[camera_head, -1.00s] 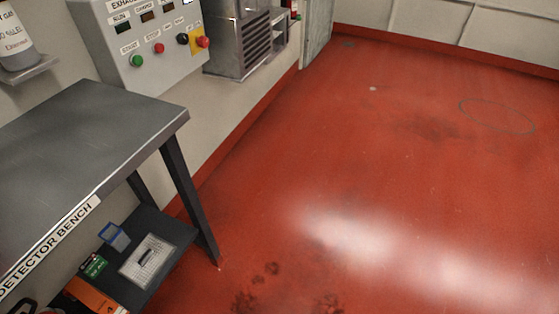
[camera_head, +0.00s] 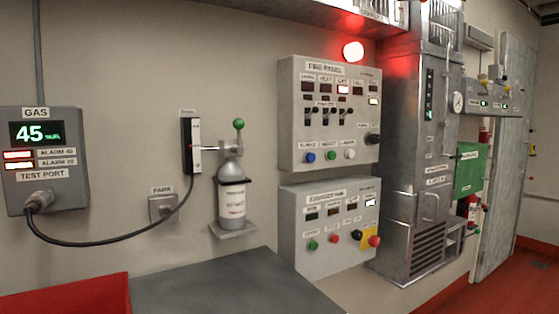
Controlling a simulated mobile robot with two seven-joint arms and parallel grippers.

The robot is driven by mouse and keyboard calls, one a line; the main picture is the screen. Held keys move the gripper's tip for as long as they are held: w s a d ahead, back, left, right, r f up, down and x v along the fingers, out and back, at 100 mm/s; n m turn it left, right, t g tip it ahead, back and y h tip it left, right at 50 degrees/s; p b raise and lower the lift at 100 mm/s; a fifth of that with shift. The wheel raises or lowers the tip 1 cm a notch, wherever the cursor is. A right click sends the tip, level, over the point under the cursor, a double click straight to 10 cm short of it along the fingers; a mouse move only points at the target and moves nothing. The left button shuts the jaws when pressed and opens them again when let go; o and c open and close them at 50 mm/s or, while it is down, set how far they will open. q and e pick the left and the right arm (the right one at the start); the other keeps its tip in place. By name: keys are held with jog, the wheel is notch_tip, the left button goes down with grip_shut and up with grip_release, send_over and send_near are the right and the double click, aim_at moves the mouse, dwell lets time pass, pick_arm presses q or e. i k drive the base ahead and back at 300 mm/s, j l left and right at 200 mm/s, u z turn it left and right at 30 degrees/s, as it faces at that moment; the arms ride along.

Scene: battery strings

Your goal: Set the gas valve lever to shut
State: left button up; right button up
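No lever that I can read as the gas valve lever stands out. A small grey cylinder (camera_head: 231,200) on a wall bracket has a valve with a green ball knob (camera_head: 239,124) on top; I cannot tell whether this is the lever meant or how it is set. A grey gas detector box (camera_head: 43,160) on the left wall reads 45, with two lit alarm lamps and a hose from its test port. Neither gripper is in view.
A grey bench top (camera_head: 235,288) and a red surface (camera_head: 70,297) fill the bottom. The fire panel (camera_head: 330,112) and exhaust panel (camera_head: 330,225) hang mid-wall, beside a tall metal cabinet (camera_head: 418,165). A red lamp (camera_head: 353,52) glows above. Red floor (camera_head: 480,290) is open at lower right.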

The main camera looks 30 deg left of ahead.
aim_at(239, 124)
jog(key=u, duration=1.3)
